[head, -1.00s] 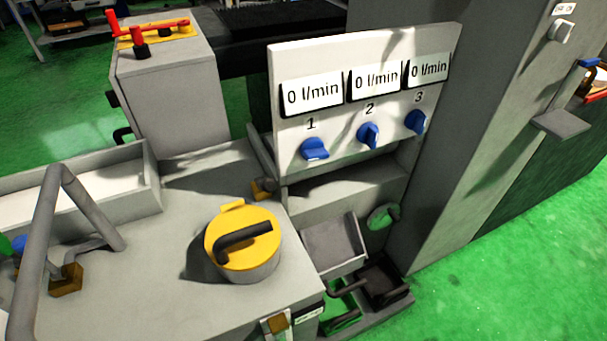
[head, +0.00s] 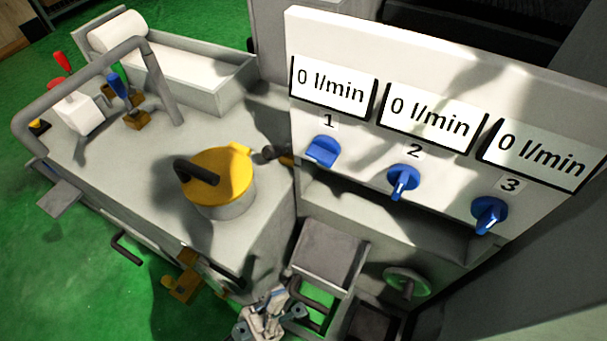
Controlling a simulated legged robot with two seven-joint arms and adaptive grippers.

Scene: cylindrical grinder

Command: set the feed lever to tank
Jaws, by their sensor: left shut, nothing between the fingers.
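No label naming a feed lever or a tank position is readable. A blue-handled lever (head: 118,90) rises from a brown block (head: 137,120) on the grey tank unit (head: 105,165) at left. A red-handled lever (head: 62,62) stands farther left, by a small white box (head: 77,113). A brown fitting (head: 183,281) sits low on the unit's front side. I cannot tell which of these is the feed lever. My left gripper (head: 268,312) is at the bottom edge, shut and empty, below and apart from them, partly cut off. My right gripper is out of view.
A yellow-lidded canister (head: 225,180) with a black handle stands on the unit. A white panel (head: 300,45) carries three blue knobs, including knob 1 (head: 322,151), under displays reading 0 l/min. A grey tube frame (head: 85,78) arches over the unit's left. Green floor is open at left.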

